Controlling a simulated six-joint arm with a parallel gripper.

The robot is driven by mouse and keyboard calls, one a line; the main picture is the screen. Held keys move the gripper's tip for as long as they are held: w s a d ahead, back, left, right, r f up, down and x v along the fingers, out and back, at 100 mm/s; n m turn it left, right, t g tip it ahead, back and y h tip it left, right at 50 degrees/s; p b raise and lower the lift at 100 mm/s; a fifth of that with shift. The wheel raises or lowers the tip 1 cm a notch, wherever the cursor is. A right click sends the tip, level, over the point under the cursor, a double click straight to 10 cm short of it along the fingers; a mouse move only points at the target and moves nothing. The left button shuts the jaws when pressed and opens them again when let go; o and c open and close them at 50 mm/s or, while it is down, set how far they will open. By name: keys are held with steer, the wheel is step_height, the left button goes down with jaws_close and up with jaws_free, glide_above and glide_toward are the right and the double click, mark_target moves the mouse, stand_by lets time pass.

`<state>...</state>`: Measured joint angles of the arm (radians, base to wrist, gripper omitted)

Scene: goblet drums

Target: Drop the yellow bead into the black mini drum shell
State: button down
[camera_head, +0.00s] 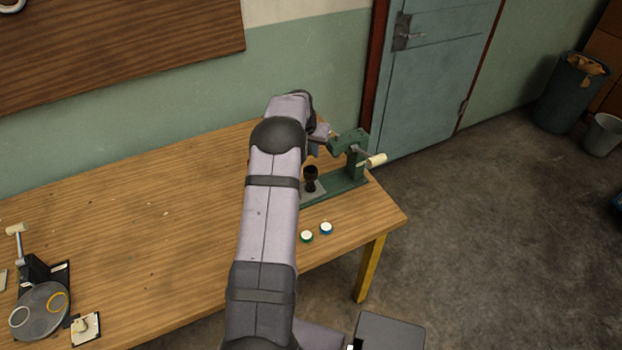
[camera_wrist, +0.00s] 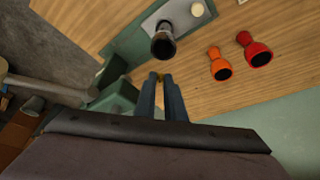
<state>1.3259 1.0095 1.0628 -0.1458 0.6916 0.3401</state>
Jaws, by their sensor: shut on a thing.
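The black mini drum shell (camera_head: 311,180) stands on a grey plate on the green machine's base, near the right end of the table. In the wrist view the black shell (camera_wrist: 163,44) shows its dark open mouth, just beyond my fingertips. My gripper (camera_wrist: 161,77) is shut, with a small bit of the yellow bead (camera_wrist: 160,76) showing between the tips; the fingers hide most of it. The tips appear apart from the shell; the height between them cannot be told. In the head view my arm largely hides the gripper.
A green machine (camera_head: 347,143) with a cream handle stands close by my gripper. Orange (camera_wrist: 219,65) and red (camera_wrist: 256,50) shells stand on the table. Green-rimmed (camera_head: 307,236) and blue-rimmed (camera_head: 326,228) discs lie near the front edge. The table's middle left is clear.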

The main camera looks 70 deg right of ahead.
steer(key=shift+f+b, duration=1)
steer(key=shift+f, duration=1.25)
steer(key=c, duration=1.8)
jaws_free()
steer(key=shift+o, duration=0.2)
steer(key=shift+r, duration=0.1)
steer(key=b+v, duration=0.3)
steer(key=v, duration=0.4)
